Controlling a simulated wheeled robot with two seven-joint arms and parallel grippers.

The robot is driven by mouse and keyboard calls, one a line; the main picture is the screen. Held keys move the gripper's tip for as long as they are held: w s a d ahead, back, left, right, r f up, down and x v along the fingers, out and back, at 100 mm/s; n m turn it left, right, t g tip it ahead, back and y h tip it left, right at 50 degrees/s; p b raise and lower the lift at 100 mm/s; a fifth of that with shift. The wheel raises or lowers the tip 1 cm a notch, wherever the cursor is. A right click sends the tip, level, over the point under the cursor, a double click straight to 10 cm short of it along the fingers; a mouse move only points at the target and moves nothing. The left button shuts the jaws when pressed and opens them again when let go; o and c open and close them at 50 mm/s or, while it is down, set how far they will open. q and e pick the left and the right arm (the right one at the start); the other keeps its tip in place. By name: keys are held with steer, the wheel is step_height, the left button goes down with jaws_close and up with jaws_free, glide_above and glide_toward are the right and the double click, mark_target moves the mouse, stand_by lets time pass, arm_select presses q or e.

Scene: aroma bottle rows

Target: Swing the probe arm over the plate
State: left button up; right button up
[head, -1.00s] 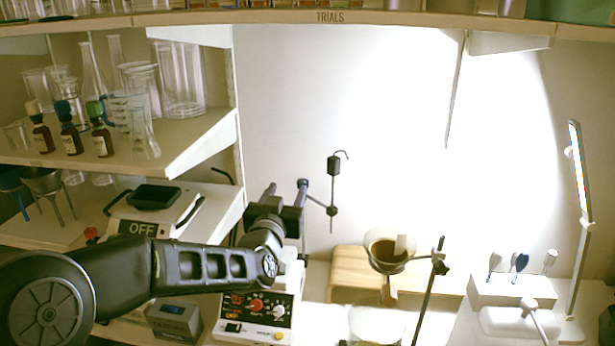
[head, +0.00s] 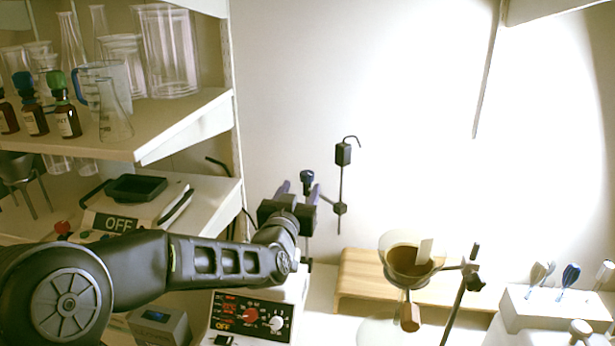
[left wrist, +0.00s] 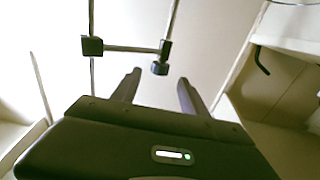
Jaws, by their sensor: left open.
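The probe arm (head: 327,200) is a thin horizontal bar from a dark stand post with a knob (head: 307,177) to a clamp on an upright rod. A black block (head: 343,154) and a hook top that rod. In the left wrist view the bar (left wrist: 125,48) crosses just beyond my fingertips. My left gripper (head: 296,189) is open beside the post; it also shows in the left wrist view (left wrist: 158,88), with nothing between its fingers. The plate's control unit (head: 252,318) stands below my arm; its plate top is hidden. My right gripper is out of view.
A funnel with brown contents (head: 408,262) hangs on a clamp stand (head: 460,300) to the right, before a wooden block (head: 360,280). Glassware and dark bottles (head: 65,118) fill the left shelf (head: 190,125).

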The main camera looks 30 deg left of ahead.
mark_target(305, 179)
arm_select(q)
steer(key=p+x, duration=0.2)
steer(key=x, duration=0.5)
steer(key=shift+w, duration=0.35)
jaws_close()
stand_by(1.1)
